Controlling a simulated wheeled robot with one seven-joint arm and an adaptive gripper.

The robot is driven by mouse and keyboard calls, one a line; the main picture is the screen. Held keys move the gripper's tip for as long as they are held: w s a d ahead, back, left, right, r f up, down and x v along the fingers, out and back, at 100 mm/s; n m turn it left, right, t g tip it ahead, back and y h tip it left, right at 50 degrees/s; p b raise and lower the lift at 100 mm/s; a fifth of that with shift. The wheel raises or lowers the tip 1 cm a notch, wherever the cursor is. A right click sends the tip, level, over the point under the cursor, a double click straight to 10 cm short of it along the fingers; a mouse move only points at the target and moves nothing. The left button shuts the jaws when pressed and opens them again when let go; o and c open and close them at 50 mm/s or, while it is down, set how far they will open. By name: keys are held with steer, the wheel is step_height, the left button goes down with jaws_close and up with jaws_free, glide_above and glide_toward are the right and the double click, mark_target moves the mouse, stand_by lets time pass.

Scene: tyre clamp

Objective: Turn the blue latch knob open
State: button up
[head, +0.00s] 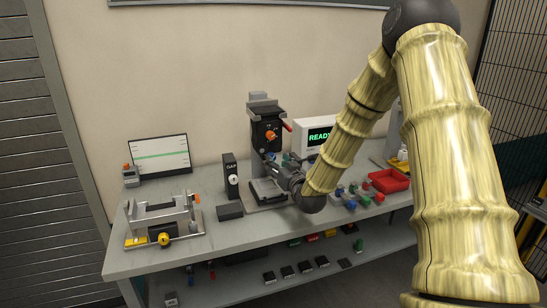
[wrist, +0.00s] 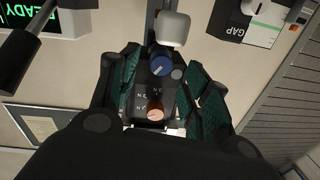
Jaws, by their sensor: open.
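The blue latch knob (wrist: 162,65) shows in the wrist view on a dark panel (wrist: 142,97), with a pale pointer line slanting across its face. A salmon-orange knob (wrist: 155,113) sits on the same panel, nearer the palm. My gripper (wrist: 161,76) is open, its teal-padded fingers on either side of the panel and the blue knob. I cannot tell whether either finger touches the panel. In the head view my gripper (head: 278,168) is low in front of the dark upright fixture (head: 265,125), and I cannot make out the blue knob there.
The bench (head: 150,262) also holds a black GAP block (head: 231,176), a metal clamp fixture (head: 160,222) at left, a monitor reading READY (head: 318,134) and a red tray (head: 389,181). Several small coloured parts lie between my arm and the tray.

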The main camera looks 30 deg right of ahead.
mark_target(274, 158)
steer(key=shift+w+d+p, duration=0.2)
steer(key=shift+w, duration=0.75)
steer(key=shift+w+d+p, duration=0.15)
steer(key=shift+w+p, duration=0.05)
steer(key=shift+w, duration=0.75)
jaws_close()
